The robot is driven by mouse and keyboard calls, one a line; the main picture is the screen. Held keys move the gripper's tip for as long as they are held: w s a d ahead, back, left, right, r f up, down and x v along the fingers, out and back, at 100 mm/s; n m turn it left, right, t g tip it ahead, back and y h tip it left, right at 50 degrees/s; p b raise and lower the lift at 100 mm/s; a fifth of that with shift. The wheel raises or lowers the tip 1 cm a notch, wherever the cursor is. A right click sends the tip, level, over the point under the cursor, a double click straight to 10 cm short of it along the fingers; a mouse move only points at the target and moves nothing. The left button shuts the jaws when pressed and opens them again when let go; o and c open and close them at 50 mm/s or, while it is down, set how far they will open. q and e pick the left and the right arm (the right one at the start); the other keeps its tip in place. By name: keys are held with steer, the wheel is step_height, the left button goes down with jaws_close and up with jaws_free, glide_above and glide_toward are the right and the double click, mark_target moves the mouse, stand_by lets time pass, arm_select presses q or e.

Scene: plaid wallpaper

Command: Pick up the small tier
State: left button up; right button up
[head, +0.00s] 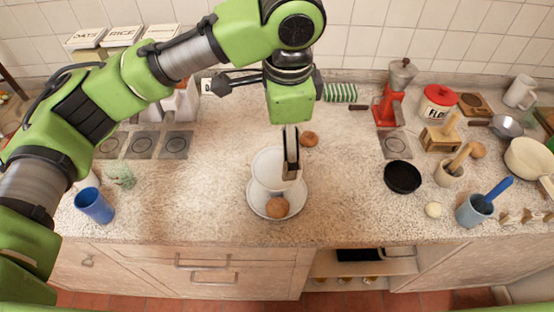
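A white two-level stand is in the middle of the counter in the head view. Its small upper tier (266,172) looks like a shallow white dish above a wider lower plate (255,205). A round brown cookie (277,207) lies at the front of the lower plate. My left gripper (291,172) points down from above, with its tip over the right part of the small tier. I cannot tell whether it touches the tier. The fingers are seen nearly edge-on and hide part of the tier, so their opening is unclear. My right gripper is not in view.
Another cookie (309,139) lies behind the stand. A black round dish (402,177) and a blue-grey cup (474,210) stand to the right. A blue cup (95,206) stands at the left. A red grinder (391,105) is at the back. The counter just beside the stand is clear.

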arm_select(q)
glide_above(277, 168)
steer(key=f, duration=0.5)
steer(key=shift+s+d+f+p, duration=0.2)
steer(key=shift+s+d+p, duration=0.15)
steer(key=shift+s+p, duration=0.05)
steer(key=shift+w+f, duration=0.15)
steer(key=shift+f, duration=0.1)
steer(key=f, duration=0.1)
steer(key=f+p, duration=0.2)
steer(key=f, duration=0.1)
steer(key=shift+w+a, duration=0.2)
steer(key=shift+a, duration=0.15)
steer(key=shift+w+f, duration=0.1)
steer(key=shift+f, duration=0.45)
steer(key=c, duration=1.3)
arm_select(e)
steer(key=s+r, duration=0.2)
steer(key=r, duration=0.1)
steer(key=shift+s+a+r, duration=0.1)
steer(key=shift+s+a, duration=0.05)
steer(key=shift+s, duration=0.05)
